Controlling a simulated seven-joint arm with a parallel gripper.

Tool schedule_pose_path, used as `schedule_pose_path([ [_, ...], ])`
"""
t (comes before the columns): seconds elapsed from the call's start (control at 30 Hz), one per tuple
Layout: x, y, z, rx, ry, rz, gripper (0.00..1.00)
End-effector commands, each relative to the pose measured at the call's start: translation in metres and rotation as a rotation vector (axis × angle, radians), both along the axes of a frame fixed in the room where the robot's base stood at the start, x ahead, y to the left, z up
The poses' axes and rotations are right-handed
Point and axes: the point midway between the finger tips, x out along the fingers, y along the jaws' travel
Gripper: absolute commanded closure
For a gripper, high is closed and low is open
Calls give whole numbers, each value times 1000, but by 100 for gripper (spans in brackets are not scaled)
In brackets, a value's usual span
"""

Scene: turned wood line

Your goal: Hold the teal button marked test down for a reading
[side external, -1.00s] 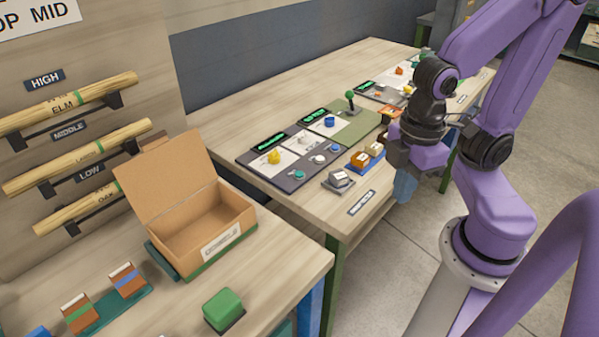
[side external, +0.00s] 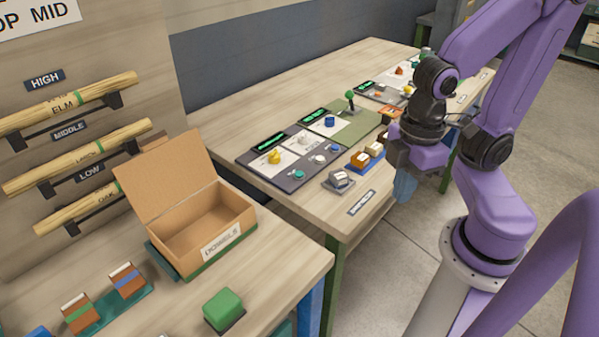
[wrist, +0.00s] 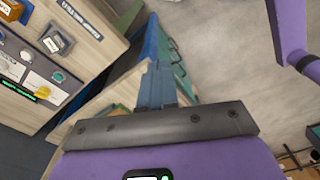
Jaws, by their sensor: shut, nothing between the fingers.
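In the wrist view a teal round button (wrist: 57,77) shows at the left. My gripper (side external: 404,188) is off the bench's right edge, to the right of the panel and clear of the button. Its blue fingers (wrist: 158,80) are shut and empty in the wrist view, with bench legs and floor behind them.
A green-tipped lever (side external: 350,97) rises behind. The nearer bench holds a dowels box (side external: 206,218) and a green block (side external: 223,308).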

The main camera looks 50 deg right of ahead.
Motion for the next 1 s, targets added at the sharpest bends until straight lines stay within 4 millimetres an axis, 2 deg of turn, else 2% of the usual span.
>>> schedule_pose_path([
  [0.4,0,0,0,1,3,-4,100],
  [0.57,1,5,-3,19,54,-89,100],
  [0.77,11,24,-9,105,212,-387,100],
  [0.87,24,37,-11,168,294,-572,100],
  [1.0,52,51,-13,264,392,-838,100],
])
